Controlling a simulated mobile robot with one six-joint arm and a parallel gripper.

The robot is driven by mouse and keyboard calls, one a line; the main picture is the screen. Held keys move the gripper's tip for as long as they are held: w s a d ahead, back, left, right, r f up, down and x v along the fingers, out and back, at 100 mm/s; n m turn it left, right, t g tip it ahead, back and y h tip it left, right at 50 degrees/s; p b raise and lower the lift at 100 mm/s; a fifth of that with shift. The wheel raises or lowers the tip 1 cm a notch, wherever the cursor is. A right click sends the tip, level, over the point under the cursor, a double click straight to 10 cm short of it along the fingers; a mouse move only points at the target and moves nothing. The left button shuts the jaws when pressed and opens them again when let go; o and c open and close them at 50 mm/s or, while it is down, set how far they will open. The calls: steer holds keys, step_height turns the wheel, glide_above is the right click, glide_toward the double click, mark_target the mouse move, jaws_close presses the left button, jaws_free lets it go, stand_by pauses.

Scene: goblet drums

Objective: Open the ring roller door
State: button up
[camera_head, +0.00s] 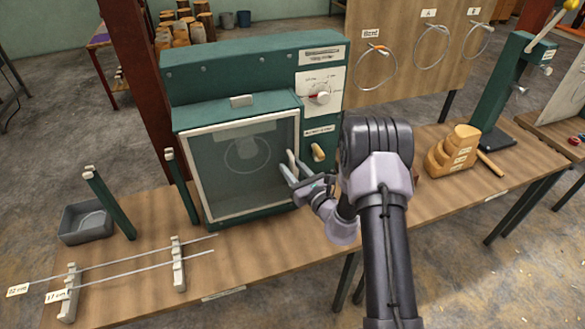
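The ring roller (240,60) is a green machine on the wooden bench. Its door (213,200) is a clear panel in a pale frame on the machine's front, and it looks closed. A ring shows dimly behind the panel. A small pale handle (291,157) seems to stand at the door's right edge. My gripper (293,174) reaches in from the right, right at this handle. Its fingers overlap the handle in the view, so I cannot tell whether they are apart or closed on it.
A red-marked dial (320,94) and a wooden knob (318,152) are on the machine's right side. Green posts (180,185) and a grey tray (85,222) stand left. Rods on a rack (135,265) lie front left. Stepped wooden blocks (452,150) stand right.

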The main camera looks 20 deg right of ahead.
jaws_close()
stand_by(1.3)
